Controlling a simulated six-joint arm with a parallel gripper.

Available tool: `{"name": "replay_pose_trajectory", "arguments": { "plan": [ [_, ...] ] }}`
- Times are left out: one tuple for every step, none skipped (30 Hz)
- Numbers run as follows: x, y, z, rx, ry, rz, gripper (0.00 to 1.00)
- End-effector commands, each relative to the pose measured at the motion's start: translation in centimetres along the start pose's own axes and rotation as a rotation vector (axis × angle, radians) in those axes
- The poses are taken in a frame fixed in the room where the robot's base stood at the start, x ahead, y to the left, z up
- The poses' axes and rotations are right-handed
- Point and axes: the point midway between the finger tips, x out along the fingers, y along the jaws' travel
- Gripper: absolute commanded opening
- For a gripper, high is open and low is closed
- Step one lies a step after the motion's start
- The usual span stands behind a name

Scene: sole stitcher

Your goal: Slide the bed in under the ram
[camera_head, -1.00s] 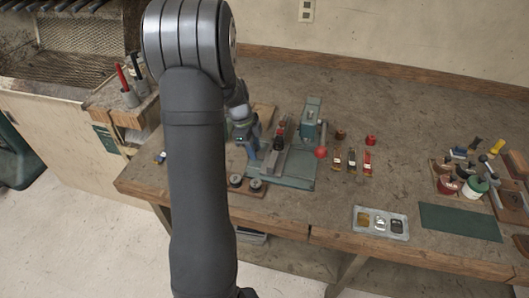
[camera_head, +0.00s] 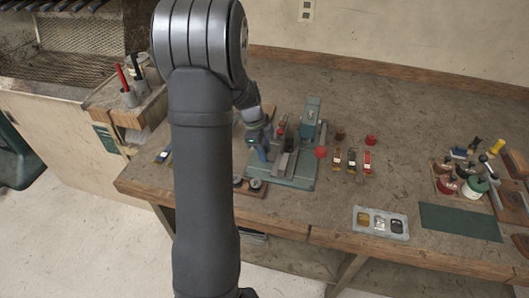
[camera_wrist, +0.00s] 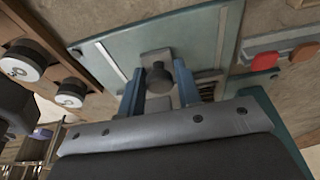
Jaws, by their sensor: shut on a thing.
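The stitcher stands on the bench with a green base plate (camera_head: 298,183) and an upright green column (camera_head: 311,118). My gripper (camera_head: 266,152) is low over the left side of this base. In the wrist view, the blue fingers of my gripper (camera_wrist: 168,88) are shut on a dark round knob (camera_wrist: 158,76). The knob stands on a small grey block, the bed (camera_wrist: 156,55), above the green plate (camera_wrist: 112,40). Pale rail strips lie along the plate. The ram's underside and its gap to the bed cannot be made out.
A red ball (camera_head: 321,152) is at the column's right. Several small clamps (camera_head: 352,158) lie further right. Two round black-and-white pieces (camera_head: 255,184) sit on a wooden strip at the front left. A metal tray (camera_head: 381,222) and a green mat (camera_head: 460,222) lie at right.

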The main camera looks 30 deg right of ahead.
Motion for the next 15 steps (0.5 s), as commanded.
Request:
{"name": "replay_pose_trajectory", "arguments": {
  "plan": [
    [0.0,-0.08,-0.39,0.002,0.0,-0.002,0.18],
    [0.04,-0.08,-0.56,0.002,0.0,-0.002,0.18],
    [0.09,-0.07,-0.77,0.002,0.0,-0.002,0.18],
    [0.13,-0.07,-0.91,0.002,0.0,-0.002,0.18],
    [0.17,-0.07,-1.04,0.002,0.0,-0.002,0.18],
    [0.2,-0.06,-1.17,0.001,0.001,-0.002,0.18],
    [0.22,-0.06,-1.23,0.001,0.001,-0.002,0.18],
    [0.22,-0.06,-1.27,0.001,0.001,-0.002,0.18],
    [0.23,-0.06,-1.28,0.001,0.001,-0.002,0.18],
    [0.22,-0.06,-1.27,0.0,0.001,-0.002,0.18],
    [0.22,-0.06,-1.26,0.0,0.001,-0.002,0.18],
    [0.22,-0.06,-1.25,0.0,0.001,-0.002,0.18],
    [0.22,-0.06,-1.25,0.0,0.001,-0.002,0.18],
    [0.22,-0.06,-1.25,0.0,0.001,-0.002,0.18],
    [0.22,-0.06,-1.25,0.0,0.001,-0.002,0.18]
  ]
}}
